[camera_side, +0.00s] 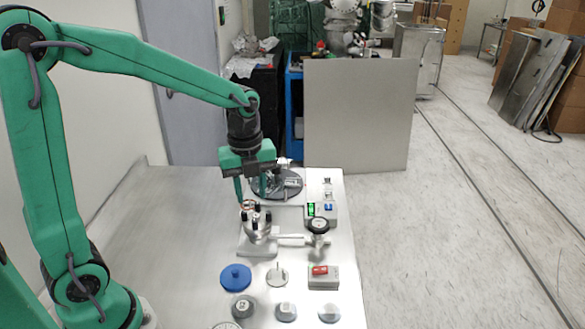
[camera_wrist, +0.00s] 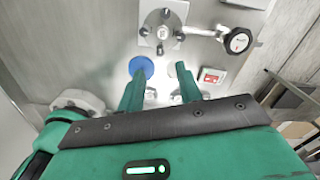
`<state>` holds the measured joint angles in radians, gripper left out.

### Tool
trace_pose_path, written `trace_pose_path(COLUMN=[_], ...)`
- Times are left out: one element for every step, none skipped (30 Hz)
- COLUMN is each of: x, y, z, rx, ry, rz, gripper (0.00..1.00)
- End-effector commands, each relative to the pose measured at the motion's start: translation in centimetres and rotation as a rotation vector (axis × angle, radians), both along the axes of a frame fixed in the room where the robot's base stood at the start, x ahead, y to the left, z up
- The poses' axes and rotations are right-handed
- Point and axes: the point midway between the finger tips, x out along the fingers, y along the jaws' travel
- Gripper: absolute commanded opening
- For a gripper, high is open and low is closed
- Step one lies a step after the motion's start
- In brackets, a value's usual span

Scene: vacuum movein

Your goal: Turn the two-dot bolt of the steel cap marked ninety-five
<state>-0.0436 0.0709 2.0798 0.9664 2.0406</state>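My gripper (camera_side: 251,191) hangs from above, over the steel fixture (camera_side: 257,248) on the bench. Its two green fingers are apart with nothing between them; they also show spread in the wrist view (camera_wrist: 158,72). The fixture carries a round steel top with several black-headed bolts (camera_side: 257,218); it also shows in the wrist view (camera_wrist: 161,32), beyond the fingertips. Dots on the bolts are too small to tell. Several grey steel caps (camera_side: 285,311) stand at the bench front; their markings are too small to read. I cannot tell which cap is marked ninety-five.
A dial gauge (camera_side: 319,226) joins the fixture by a pipe on the right. A blue disc (camera_side: 236,277), a small stemmed steel piece (camera_side: 277,275) and a box with a red switch (camera_side: 323,277) lie in front. A round dark plate (camera_side: 291,184) lies behind. The bench's left side is clear.

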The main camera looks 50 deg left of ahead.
Motion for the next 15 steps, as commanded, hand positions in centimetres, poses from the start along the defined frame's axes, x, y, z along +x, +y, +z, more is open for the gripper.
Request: trace_pose_path(x=[0.0,0.0,0.0,0.0,0.0,0.0,0.0,0.0,0.0,0.0,0.0,0.0,0.0,0.0,0.0], y=[0.0,0.0,0.0,0.0,0.0,0.0,0.0,0.0,0.0,0.0,0.0,0.0,0.0,0.0,-0.1], z=[-0.1,-0.2,-0.4,-0.5,-0.7,-1.0,-1.3,-1.5,-1.9,-2.2,-2.6,-3.1,-3.5,-3.9,-4.3], rx=[-0.001,0.0,0.0,0.0,-0.001,0.0,0.0,0.0,0.0,0.0,0.0,-0.001,-0.001,0.0,0.0], ry=[0.001,0.002,0.002,0.003,0.004,0.004,0.004,0.005,0.005,0.004,0.004,0.006,0.006,0.007,0.005], rz=[0.001,0.001,0.001,0.001,0.002,0.002,0.002,0.002,0.002,0.002,0.002,0.002,0.003,0.003,0.003], gripper=[0.35,0.35,0.35,0.35,0.35,0.35,0.35,0.35,0.35,0.35,0.35,0.35,0.35,0.35,0.35])
